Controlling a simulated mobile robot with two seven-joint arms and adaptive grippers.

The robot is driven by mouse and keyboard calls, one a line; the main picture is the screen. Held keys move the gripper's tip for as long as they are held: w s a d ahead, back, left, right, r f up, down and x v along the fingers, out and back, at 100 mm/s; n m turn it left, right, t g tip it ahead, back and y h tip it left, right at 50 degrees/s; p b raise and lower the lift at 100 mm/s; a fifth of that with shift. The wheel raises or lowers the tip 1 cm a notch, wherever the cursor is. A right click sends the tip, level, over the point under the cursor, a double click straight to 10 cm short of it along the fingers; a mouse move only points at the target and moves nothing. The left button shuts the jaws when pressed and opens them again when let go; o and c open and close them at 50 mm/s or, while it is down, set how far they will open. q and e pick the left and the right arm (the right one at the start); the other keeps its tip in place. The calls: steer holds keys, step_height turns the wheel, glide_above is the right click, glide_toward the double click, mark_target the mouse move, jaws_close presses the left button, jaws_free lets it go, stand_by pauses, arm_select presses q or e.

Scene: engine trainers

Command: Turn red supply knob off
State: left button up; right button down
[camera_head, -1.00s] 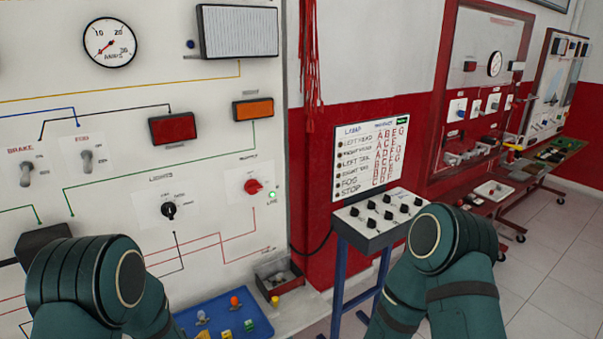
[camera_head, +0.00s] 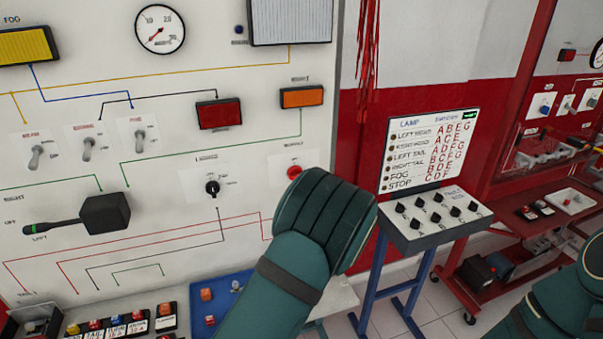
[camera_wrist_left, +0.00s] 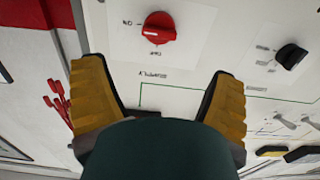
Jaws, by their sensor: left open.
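The red supply knob (camera_head: 294,172) sits on the white panel, its lower part hidden by my left arm in the head view. In the left wrist view the knob (camera_wrist_left: 156,27) shows whole, just beyond and between the fingertips. My left gripper (camera_wrist_left: 158,72) is open, with yellow-padded fingers spread and nothing between them. It appears apart from the knob. In the head view my left arm's wrist hides this gripper. My right arm shows only at the lower right edge, its gripper out of view.
A black lights knob (camera_head: 212,187) is left of the red knob, and it also shows in the wrist view (camera_wrist_left: 291,56). Red cables (camera_head: 366,50) hang at the panel's right edge. A switch box (camera_head: 436,215) on a blue stand is to the right.

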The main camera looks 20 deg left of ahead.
arm_select(q)
steer(key=x, duration=1.1)
steer(key=shift+p, duration=0.35)
steer(key=c, duration=1.2)
